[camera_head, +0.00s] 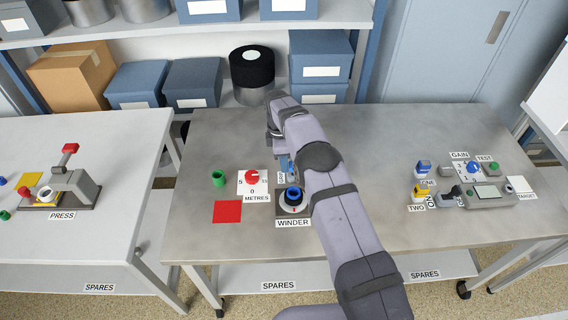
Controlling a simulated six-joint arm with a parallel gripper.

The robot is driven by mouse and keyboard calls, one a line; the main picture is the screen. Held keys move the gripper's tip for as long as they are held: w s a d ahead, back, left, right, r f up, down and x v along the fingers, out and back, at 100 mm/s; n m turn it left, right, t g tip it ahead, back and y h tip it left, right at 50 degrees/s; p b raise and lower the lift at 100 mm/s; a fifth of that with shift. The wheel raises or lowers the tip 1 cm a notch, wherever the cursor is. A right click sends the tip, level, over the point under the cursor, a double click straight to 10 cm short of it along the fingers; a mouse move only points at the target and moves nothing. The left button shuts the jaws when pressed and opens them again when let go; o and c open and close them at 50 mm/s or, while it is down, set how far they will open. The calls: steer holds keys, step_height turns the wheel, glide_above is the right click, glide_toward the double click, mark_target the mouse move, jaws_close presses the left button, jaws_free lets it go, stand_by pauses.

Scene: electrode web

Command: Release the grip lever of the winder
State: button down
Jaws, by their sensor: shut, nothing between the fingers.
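My arm reaches over the bench from the lower right and covers the winder's right and back side. My gripper (275,156) points down just behind the winder, small and partly hidden by my own wrist. It is shut and empty. A light blue part (287,166) shows between my gripper and my arm. I cannot tell whether it is the grip lever, or whether my gripper touches it.
A tester (488,195) with coloured knobs stands at the right. The press (75,187) is on the left table. The bench's back right is clear.

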steer(key=shift+d, duration=0.1)
steer(key=shift+d+r+y+b, duration=0.3)
steer(key=shift+d+y+b, duration=0.55)
steer(key=shift+y, duration=0.35)
steer(key=d+y+b, duration=0.2)
steer(key=b, duration=0.1)
steer(key=d+y+b, duration=0.1)
steer(key=y+b, duration=0.2)
steer(key=shift+d, duration=0.35)
steer(key=shift+a+r+p, duration=0.2)
steer(key=shift+r+p, duration=0.1)
steer(key=shift+r, duration=0.25)
steer(key=shift+r, duration=0.65)
